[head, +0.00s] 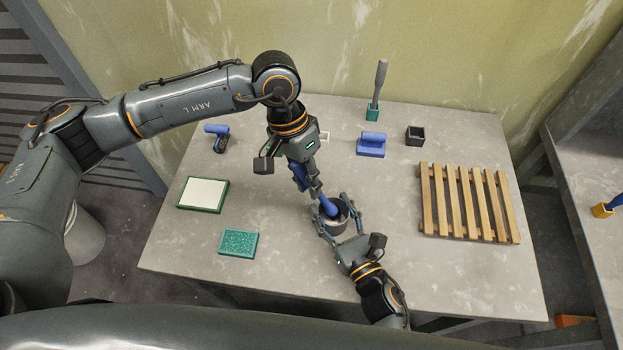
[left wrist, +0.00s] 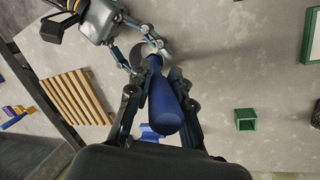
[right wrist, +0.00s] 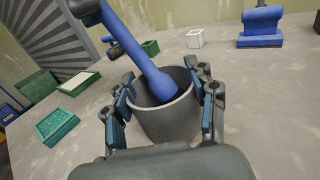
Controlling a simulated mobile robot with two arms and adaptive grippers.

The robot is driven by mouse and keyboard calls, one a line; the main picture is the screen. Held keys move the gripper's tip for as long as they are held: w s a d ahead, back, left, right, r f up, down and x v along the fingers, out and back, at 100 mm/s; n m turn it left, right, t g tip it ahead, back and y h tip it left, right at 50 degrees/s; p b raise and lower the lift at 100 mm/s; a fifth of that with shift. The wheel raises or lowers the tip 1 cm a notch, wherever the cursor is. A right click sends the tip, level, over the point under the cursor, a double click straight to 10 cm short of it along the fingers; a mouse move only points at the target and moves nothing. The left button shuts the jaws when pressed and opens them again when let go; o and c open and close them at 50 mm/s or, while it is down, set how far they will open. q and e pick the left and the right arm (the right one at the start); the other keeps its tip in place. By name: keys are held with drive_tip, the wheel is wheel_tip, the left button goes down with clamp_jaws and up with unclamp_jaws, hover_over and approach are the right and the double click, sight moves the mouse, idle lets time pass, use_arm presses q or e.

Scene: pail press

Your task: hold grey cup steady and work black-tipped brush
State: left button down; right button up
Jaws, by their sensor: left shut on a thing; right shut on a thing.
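The grey cup (head: 331,226) stands on the table near the front middle, and it shows large in the right wrist view (right wrist: 165,122). My right gripper (head: 335,214) is shut around the cup, one finger on each side. The brush (head: 328,207) has a blue handle and leans tilted into the cup; it also shows in the right wrist view (right wrist: 140,55). My left gripper (head: 315,189) is shut on its handle from above. In the left wrist view the handle (left wrist: 165,105) lies between the fingers. The brush's tip is down inside the cup, and I cannot make it out.
A green-rimmed white tray (head: 178,205) and a teal block (head: 239,243) lie to the left. A wooden slatted rack (head: 470,203) is at the right. Blue items (head: 371,144), a black box (head: 414,135) and a grey-handled tool (head: 380,80) stand behind. Table space right of the cup is clear.

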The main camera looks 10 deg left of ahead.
drive_tip(key=shift+w+d, duration=0.1)
drive_tip(key=shift+d, duration=0.15)
use_arm(q)
drive_tip(key=shift+s+d+r, duration=0.1)
drive_tip(key=shift+s+d, duration=0.5)
drive_tip(key=shift+s, duration=0.15)
drive_tip(key=shift+r, duration=0.1)
use_arm(e)
drive_tip(key=shift+a, duration=0.1)
use_arm(q)
wheel_tip(320, 180, up, 3)
drive_tip(key=shift+f, duration=0.1)
idle(0.4)
use_arm(e)
drive_tip(key=o, duration=1.6)
